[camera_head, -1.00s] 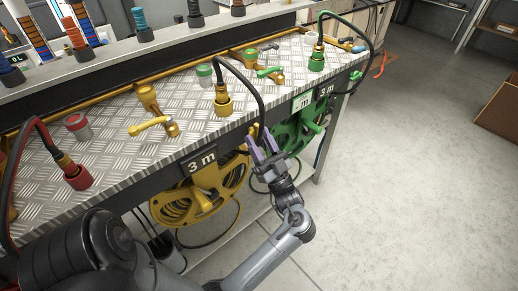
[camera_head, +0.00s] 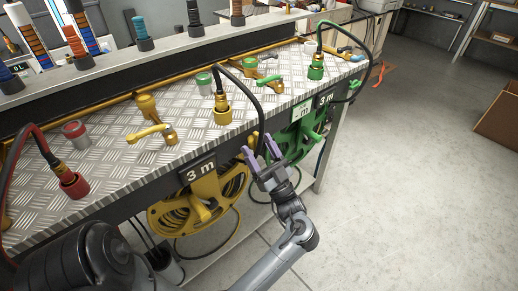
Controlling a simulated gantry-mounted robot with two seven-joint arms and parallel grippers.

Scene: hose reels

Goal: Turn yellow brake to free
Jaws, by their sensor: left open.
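The yellow hose reel (camera_head: 203,203) hangs below the front edge of the metal bench, under a "3 m" sign. My left gripper (camera_head: 260,148) is open, with purple fingers pointing up. It is at the reel's right rim, between the yellow reel and the green reel (camera_head: 297,146). A green lever (camera_head: 314,135) sticks out from the green reel. A yellow valve lever (camera_head: 150,132) is on the bench top. My right gripper is not in view.
The tread-plate bench top (camera_head: 115,165) carries yellow, green and red hose fittings. A black hose (camera_head: 258,95) arches down from the yellow fitting (camera_head: 222,108) close to the gripper. The grey floor (camera_head: 420,190) at right is clear.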

